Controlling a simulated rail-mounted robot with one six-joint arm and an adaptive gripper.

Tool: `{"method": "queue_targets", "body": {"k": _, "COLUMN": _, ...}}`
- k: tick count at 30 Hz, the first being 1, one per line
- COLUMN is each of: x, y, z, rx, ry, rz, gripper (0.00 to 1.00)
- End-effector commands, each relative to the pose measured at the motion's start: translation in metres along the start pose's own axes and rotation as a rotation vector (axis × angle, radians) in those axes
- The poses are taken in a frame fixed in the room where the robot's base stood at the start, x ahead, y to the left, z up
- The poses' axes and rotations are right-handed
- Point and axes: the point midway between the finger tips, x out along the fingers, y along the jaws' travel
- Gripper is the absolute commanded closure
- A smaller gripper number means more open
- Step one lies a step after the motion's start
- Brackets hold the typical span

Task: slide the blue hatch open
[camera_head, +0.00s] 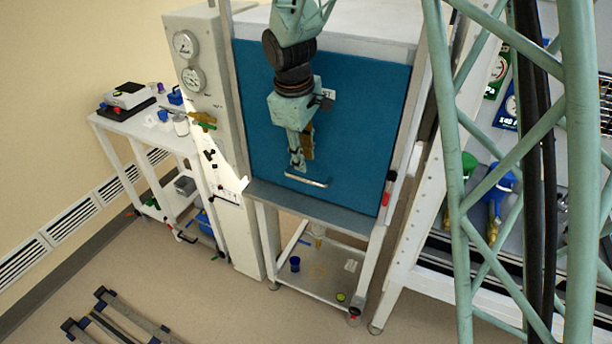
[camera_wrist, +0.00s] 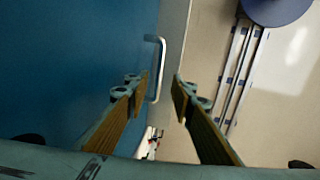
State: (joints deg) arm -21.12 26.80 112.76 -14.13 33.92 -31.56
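The blue hatch (camera_head: 345,140) is a flat panel across the front of the white cabinet, and it looks shut. Its pale bar handle (camera_head: 306,180) runs across the panel near the lower edge. In the wrist view, the hatch (camera_wrist: 70,60) fills the left side and the handle (camera_wrist: 162,62) stands out from its face. My gripper (camera_head: 298,166) points down in front of the hatch, just above the handle. In the wrist view, my gripper (camera_wrist: 160,92) is open and empty, with the handle showing between and beyond the fingertips; contact cannot be told.
A grey sill (camera_head: 310,207) runs below the hatch, above an open shelf (camera_head: 318,272) with small items. A gauge panel (camera_head: 204,100) stands left of the hatch, and a white cart (camera_head: 145,125) beyond it. A frame (camera_head: 115,320) lies on the floor.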

Motion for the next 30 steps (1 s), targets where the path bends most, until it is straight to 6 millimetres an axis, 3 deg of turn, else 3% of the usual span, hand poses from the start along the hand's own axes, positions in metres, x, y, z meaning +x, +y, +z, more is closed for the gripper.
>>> {"method": "queue_targets", "body": {"k": 15, "x": 0.06, "y": 0.0, "z": 0.0, "rx": -0.001, "ry": -0.001, "rz": -0.001, "gripper": 0.77}}
{"method": "queue_targets", "body": {"k": 22, "x": 0.076, "y": 0.0, "z": 0.0, "rx": 0.001, "ry": -0.001, "rz": -0.001, "gripper": 0.77}}
{"method": "queue_targets", "body": {"k": 30, "x": 0.081, "y": 0.0, "z": 0.0, "rx": 0.001, "ry": 0.0, "rz": 0.0, "gripper": 0.77}}
